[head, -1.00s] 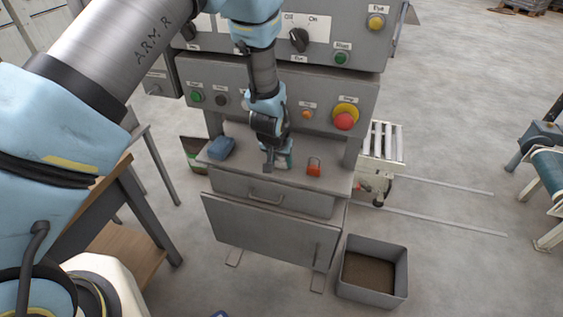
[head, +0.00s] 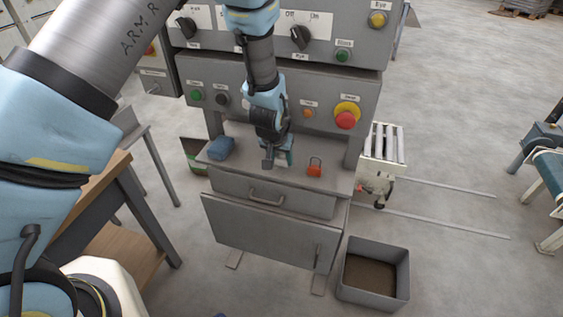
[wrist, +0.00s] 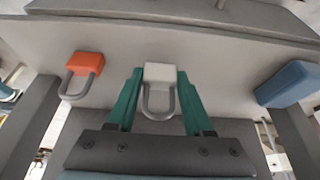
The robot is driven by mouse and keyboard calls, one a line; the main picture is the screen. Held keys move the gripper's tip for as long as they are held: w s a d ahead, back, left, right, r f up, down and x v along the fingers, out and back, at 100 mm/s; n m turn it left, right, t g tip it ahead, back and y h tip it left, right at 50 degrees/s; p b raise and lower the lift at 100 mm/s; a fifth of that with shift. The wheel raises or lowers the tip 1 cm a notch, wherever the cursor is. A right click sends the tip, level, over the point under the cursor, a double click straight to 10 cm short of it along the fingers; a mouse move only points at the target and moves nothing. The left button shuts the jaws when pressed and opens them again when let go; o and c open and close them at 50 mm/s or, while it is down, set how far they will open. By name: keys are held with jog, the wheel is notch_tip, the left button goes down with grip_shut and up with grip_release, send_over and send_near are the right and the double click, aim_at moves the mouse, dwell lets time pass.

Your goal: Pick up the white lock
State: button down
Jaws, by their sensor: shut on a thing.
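The white lock (wrist: 160,73) is a small padlock with a white body and a grey shackle. In the wrist view it sits between the two green fingers of my gripper (wrist: 159,100), which are shut on its sides. The shackle points toward my gripper's palm. In the head view my gripper (head: 278,160) is low over the machine's grey shelf (head: 235,172), and it hides most of the lock there. I cannot tell whether the lock touches the shelf.
An orange-red padlock (head: 315,167) lies on the shelf right of my gripper; a blue block (head: 221,148) lies to the left. The control panel with a red stop button (head: 345,120) rises behind. A grey bin (head: 373,273) stands on the floor at right.

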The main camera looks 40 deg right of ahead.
jog(key=s+a+b, duration=0.5)
jog(key=s+a, duration=0.4)
jog(key=a, duration=0.5)
jog(key=shift+s+a, duration=0.2)
jog(key=shift+a, duration=0.15)
